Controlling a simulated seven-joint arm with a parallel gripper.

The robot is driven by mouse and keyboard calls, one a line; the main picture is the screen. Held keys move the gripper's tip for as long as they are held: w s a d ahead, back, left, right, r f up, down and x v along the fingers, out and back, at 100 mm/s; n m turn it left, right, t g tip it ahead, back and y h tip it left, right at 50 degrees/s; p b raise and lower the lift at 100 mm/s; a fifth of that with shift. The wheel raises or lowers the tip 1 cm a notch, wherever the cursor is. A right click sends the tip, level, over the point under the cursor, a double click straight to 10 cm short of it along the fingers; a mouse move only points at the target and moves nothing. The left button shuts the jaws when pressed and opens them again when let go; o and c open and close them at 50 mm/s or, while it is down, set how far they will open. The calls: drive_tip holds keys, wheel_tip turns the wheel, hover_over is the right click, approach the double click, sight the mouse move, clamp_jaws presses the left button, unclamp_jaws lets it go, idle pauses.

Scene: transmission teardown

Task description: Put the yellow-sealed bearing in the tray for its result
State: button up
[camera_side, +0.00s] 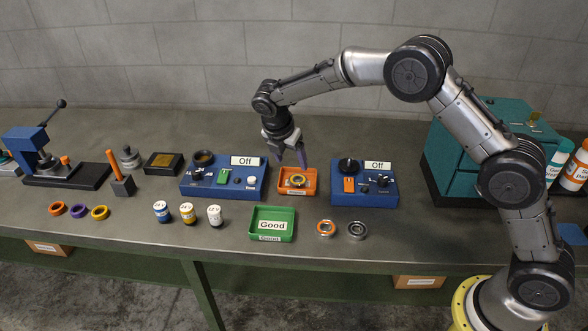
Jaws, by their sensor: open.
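A bearing with a yellow ring (297,181) appears to lie inside the orange tray (283,190); it is small in the picture. My gripper (290,158) points down just above the back of this tray, fingers spread, with nothing seen between them. The green tray (259,234) stands in front and to the left, marked "Good", and looks empty apart from its label. The front label of the orange tray is too small to read.
An orange-ringed bearing (326,228) and a grey bearing (357,229) lie right of the green tray. Blue test boxes reading "Off" (225,181) (364,186) flank the orange tray. Three small bottles (187,213) and three coloured rings (78,210) stand left.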

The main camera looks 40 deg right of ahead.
drive_tip(key=shift+v, duration=1.7)
drive_tip(key=s+d+r+m+t+y, duration=0.1)
drive_tip(key=s+d+r+m, duration=0.2)
drive_tip(key=s+r+m, duration=0.5)
drive_tip(key=s+d+r+m+t+y, duration=0.1)
drive_tip(key=s+d+r+m, duration=0.15)
drive_tip(key=s+r, duration=0.55)
drive_tip(key=s+f+m+t+y, duration=0.1)
drive_tip(key=s+f+m, duration=0.1)
drive_tip(key=s+m, duration=0.4)
drive_tip(key=s+f+m+y, duration=0.1)
drive_tip(key=s+m, duration=0.5)
drive_tip(key=s, duration=1)
drive_tip(key=shift+d+f+t, duration=0.2)
drive_tip(key=shift+f+t, duration=0.2)
drive_tip(key=shift+f, duration=0.2)
